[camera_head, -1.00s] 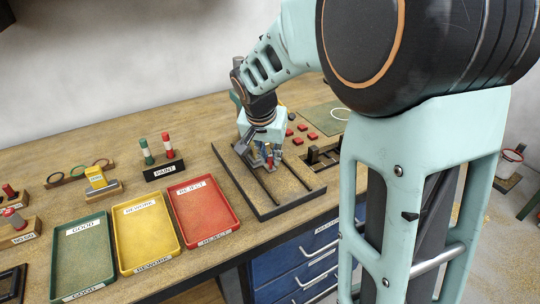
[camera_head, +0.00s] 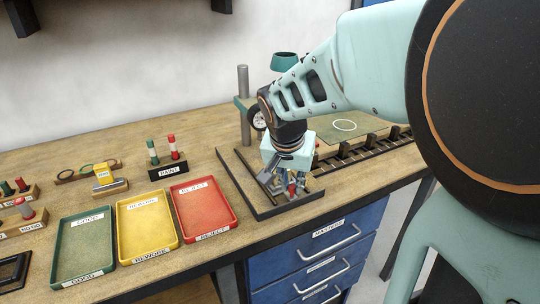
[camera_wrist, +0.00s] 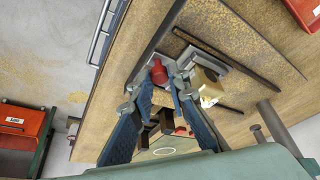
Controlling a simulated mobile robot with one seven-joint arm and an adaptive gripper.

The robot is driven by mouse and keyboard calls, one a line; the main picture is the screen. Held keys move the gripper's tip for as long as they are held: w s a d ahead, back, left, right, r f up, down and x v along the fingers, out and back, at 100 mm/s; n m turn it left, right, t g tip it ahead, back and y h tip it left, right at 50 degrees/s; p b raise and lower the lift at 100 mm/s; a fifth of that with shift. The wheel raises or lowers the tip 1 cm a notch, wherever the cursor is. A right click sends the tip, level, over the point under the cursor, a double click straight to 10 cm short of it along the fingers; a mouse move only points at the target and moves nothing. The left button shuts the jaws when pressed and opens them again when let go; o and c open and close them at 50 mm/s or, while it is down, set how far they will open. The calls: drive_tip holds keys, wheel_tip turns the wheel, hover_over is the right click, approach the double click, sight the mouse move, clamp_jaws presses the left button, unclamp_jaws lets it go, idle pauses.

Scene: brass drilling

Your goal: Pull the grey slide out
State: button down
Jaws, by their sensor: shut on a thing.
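My gripper (camera_head: 286,186) is low over the dark base tray (camera_head: 240,184) at the front of the bench. In the wrist view its two blue-padded fingers (camera_wrist: 158,92) are closed in around a red knob (camera_wrist: 158,72). A grey slide (camera_wrist: 186,62) with a brass-coloured block (camera_wrist: 207,86) is right beside the fingertips. In the head view the slide is mostly hidden behind the gripper, with red and blue bits showing. The exact contact between fingers and knob is partly hidden.
A drill column (camera_head: 244,105) stands behind the tray. Green (camera_head: 84,279), yellow (camera_head: 150,257) and red (camera_head: 211,235) trays lie to the left. A toothed dark rack (camera_head: 350,150) lies to the right. Blue drawers (camera_head: 320,262) are below the bench's front edge.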

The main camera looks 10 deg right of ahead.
drive_tip(key=shift+s+d, duration=0.1)
drive_tip(key=shift+s, duration=0.05)
drive_tip(key=c, duration=1.8)
unclamp_jaws()
drive_tip(key=shift+s, duration=0.1)
drive_tip(key=shift+c, duration=0.2)
drive_tip(key=v, duration=0.8)
drive_tip(key=shift+r, duration=0.15)
